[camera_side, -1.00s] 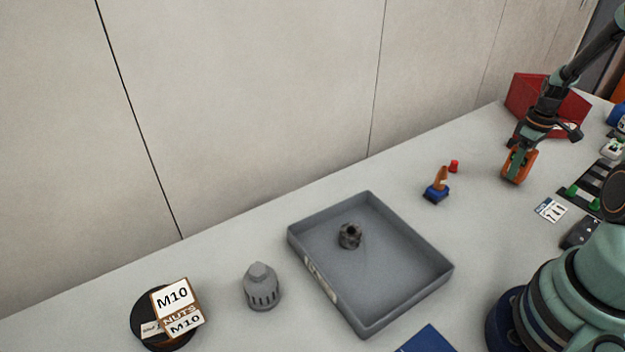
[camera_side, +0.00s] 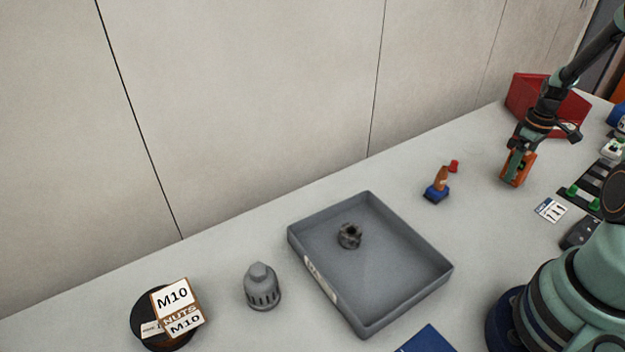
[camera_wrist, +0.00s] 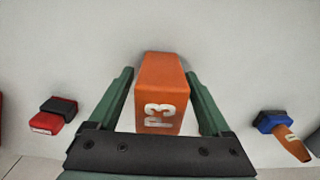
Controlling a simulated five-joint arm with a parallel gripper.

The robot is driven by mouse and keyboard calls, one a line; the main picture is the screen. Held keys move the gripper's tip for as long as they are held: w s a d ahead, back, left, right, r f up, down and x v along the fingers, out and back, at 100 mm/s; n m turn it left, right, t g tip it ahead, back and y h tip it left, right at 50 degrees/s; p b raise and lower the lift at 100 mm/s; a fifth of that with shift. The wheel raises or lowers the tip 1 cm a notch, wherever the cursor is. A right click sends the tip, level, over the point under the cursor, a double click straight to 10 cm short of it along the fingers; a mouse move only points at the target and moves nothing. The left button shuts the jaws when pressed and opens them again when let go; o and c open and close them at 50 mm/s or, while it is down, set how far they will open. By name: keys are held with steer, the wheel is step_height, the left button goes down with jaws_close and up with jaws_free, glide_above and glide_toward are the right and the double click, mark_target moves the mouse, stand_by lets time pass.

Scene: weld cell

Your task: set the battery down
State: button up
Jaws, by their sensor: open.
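The battery, an orange block with white lettering, stands between the jaws of my gripper in the wrist view (camera_wrist: 160,85). It also shows as an orange shape at the right in the side view (camera_side: 525,166). My gripper (camera_wrist: 161,95) is open, with one green finger on each side of the battery and narrow gaps beside it. In the side view my gripper (camera_side: 517,170) is low over the grey table (camera_side: 480,230), and the battery appears to rest on the table. Its underside is hidden.
A grey tray (camera_side: 420,292) holds a dark metal part (camera_side: 350,235). A white number card (camera_side: 550,209) lies nearby.

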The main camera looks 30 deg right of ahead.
step_height(320, 180, up, 11)
steer(key=shift+r, duration=0.1)
steer(key=w+a+r+t+h, duration=0.1)
steer(key=w+a+r, duration=0.2)
steer(key=a+r, duration=0.35)
steer(key=w+a+r+t, duration=0.1)
steer(key=w+a+r, duration=0.25)
steer(key=a, duration=0.55)
steer(key=s+a+r+t, duration=0.1)
steer(key=s+a, duration=0.1)
steer(key=a, duration=0.8)
steer(key=s+a+r+t+y, duration=0.1)
steer(key=s+a+t, duration=0.1)
steer(key=a, duration=0.8)
steer(key=shift+a+r+t, duration=0.15)
steer(key=shift+a+t, duration=0.15)
